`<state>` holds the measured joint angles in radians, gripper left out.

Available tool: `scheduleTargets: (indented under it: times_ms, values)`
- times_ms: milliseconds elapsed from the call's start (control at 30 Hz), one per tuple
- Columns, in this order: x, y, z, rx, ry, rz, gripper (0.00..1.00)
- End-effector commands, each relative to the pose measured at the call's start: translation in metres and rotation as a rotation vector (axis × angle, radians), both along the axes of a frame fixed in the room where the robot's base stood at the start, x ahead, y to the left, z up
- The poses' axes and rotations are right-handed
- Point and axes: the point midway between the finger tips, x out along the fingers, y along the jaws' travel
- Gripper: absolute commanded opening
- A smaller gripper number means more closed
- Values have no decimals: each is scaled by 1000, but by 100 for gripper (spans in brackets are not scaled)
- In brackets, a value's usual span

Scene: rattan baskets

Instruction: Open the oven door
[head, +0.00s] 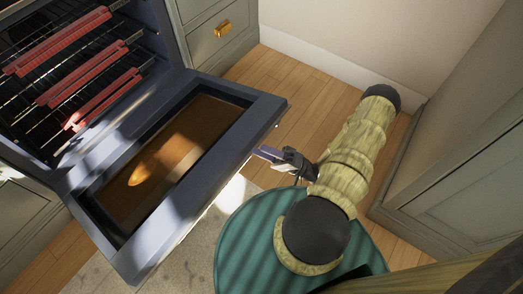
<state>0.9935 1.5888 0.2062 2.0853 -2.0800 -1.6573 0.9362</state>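The oven (82,62) stands at the upper left with its dark inside and several wire racks in view. Its door (250,120) is swung down and open, with a grey-blue frame around a brown glass pane (170,155). My gripper (268,153) is at the right of the door, close to its outer edge. I cannot tell whether it touches the door. The fingers are small and seen from above, so their opening is unclear. No door handle can be made out from this view.
Red strips (85,72) run along the rack fronts. A drawer with a brass pull (223,28) is behind the door. Grey-green cabinets (465,190) stand at the right. Wooden floor (318,88) shows between, with a pale rug (190,240) below the door.

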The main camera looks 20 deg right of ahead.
Motion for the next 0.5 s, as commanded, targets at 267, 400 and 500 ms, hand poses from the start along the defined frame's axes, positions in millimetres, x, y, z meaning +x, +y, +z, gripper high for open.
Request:
scheduleTargets:
  times_ms: [267,400,500]
  values:
    - [-4,-10,-14,0,1,-1,44]
    - [-7,-15,-19,0,1,0,44]
    - [-8,-18,-24,0,1,-1,44]
